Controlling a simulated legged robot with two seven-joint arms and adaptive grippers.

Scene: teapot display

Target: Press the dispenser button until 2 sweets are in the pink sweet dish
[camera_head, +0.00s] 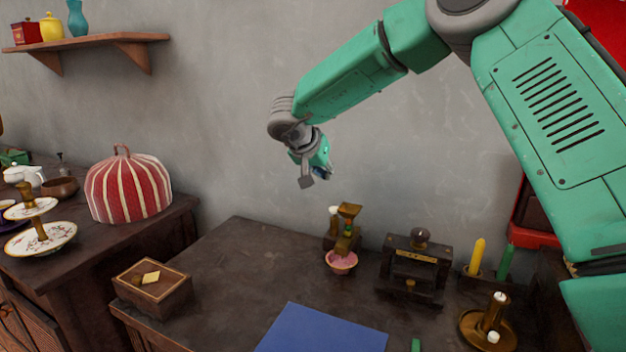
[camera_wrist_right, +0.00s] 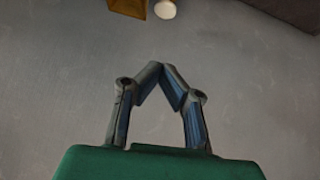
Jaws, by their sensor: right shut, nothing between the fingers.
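The sweet dispenser (camera_head: 347,228) stands at the back of the dark table, a brass-coloured hopper on a dark base. A white button top (camera_head: 334,210) sits at its left side. The pink sweet dish (camera_head: 341,262) stands under the chute at its front; I cannot make out how many sweets are in it. My right gripper (camera_head: 306,178) is above and left of the dispenser, well clear of it. In the right wrist view its fingers (camera_wrist_right: 161,70) meet at the tips and are empty. The white button (camera_wrist_right: 165,9) and part of the hopper (camera_wrist_right: 128,6) show at that view's top edge. My left gripper is out of view.
On the table are a wooden box (camera_head: 152,287), a blue mat (camera_head: 322,330), a dark box with a knob (camera_head: 414,265), yellow (camera_head: 477,256) and green (camera_head: 505,262) candles, and a brass candlestick (camera_head: 488,325). The table's left middle is clear. A grey wall stands behind.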

